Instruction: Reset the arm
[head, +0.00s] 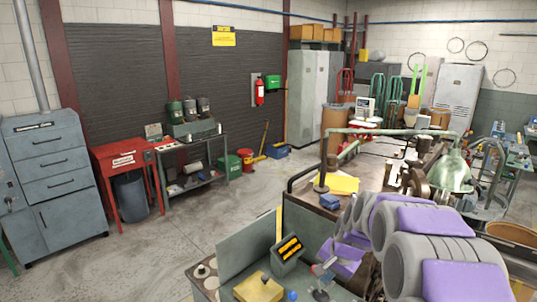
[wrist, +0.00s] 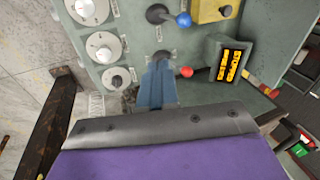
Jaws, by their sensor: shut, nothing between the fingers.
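My gripper (wrist: 158,62) shows in the wrist view as a narrow blue-grey pair of fingers, shut and empty, in front of a grey-green control panel (wrist: 130,18). A lever with a blue knob (wrist: 184,20) is just above and right of the fingertips. A red knob (wrist: 187,71) is close to their right. Whether the fingers touch the panel I cannot tell. In the head view my grey and purple arm reaches from the lower right toward the machine, and the fingertips are hard to make out.
White dials (wrist: 103,47) line the panel's left side. A box with an orange display (head: 289,247) and a yellow box (head: 258,287) sit on the machine. A red table (head: 125,160) and grey cabinet (head: 52,165) stand left. Open concrete floor (head: 190,225) lies between.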

